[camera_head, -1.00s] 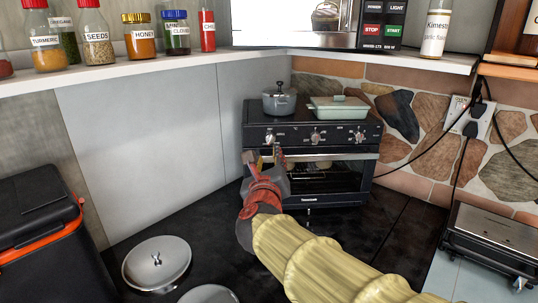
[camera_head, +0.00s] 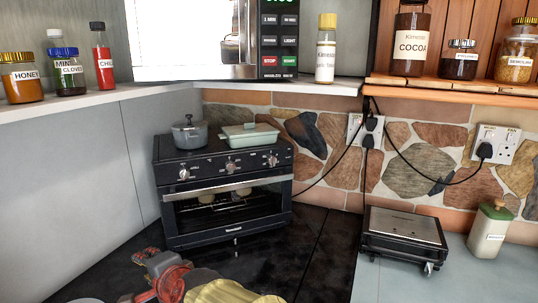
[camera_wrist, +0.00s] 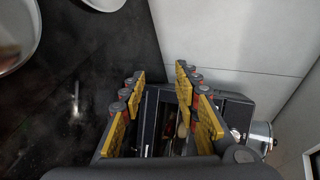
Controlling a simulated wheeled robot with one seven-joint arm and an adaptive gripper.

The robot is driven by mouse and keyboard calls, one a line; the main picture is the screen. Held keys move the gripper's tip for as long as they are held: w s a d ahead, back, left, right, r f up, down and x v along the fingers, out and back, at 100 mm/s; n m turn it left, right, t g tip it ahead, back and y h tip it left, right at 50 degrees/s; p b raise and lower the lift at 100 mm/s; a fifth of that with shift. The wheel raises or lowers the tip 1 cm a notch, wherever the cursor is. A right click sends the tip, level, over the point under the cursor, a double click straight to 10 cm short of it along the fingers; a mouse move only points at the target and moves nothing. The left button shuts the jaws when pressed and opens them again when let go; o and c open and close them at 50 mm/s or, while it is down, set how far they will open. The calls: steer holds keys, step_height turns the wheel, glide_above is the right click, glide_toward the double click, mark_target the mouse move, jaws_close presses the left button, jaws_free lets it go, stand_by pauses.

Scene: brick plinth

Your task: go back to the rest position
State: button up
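My gripper (camera_head: 146,276) shows at the bottom left of the head view, with its red and grey wrist and a yellow ribbed arm sleeve. It is low in front of the black toaster oven (camera_head: 225,212) and apart from it. In the wrist view my gripper (camera_wrist: 162,100) has its yellow-padded fingers spread with a clear gap and nothing held. The oven shows beyond the fingers. The oven door looks shut, with pale items behind its glass.
A grey pot (camera_head: 190,137) and a green lidded dish (camera_head: 250,136) stand on the oven. A black grill (camera_head: 404,236) and a green-lidded jar (camera_head: 490,232) are at the right. Jars and a microwave (camera_head: 196,40) sit on the shelf above. Dark counter lies clear right of my gripper.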

steer(key=s+d+f+n+g+h+p, duration=0.1)
steer(key=s+d+f+n+g+h, duration=0.15)
steer(key=s+d+n, duration=0.7)
steer(key=s+d+f+n+g+h+p, duration=0.2)
steer(key=s+d+f+h, duration=0.15)
steer(key=d, duration=1.25)
steer(key=s+d+r+m+h+p, duration=0.1)
steer(key=s+d+r, duration=0.1)
steer(key=d, duration=0.8)
steer(key=s+d+r+m+t+h+p, duration=0.1)
steer(key=s+d, duration=0.3)
steer(key=d, duration=0.7)
steer(key=shift+d+r+h+p, duration=0.25)
steer(key=shift+r+h+p, duration=0.45)
steer(key=shift+r+p, duration=0.15)
steer(key=shift+w+m, duration=0.1)
steer(key=shift+m, duration=0.15)
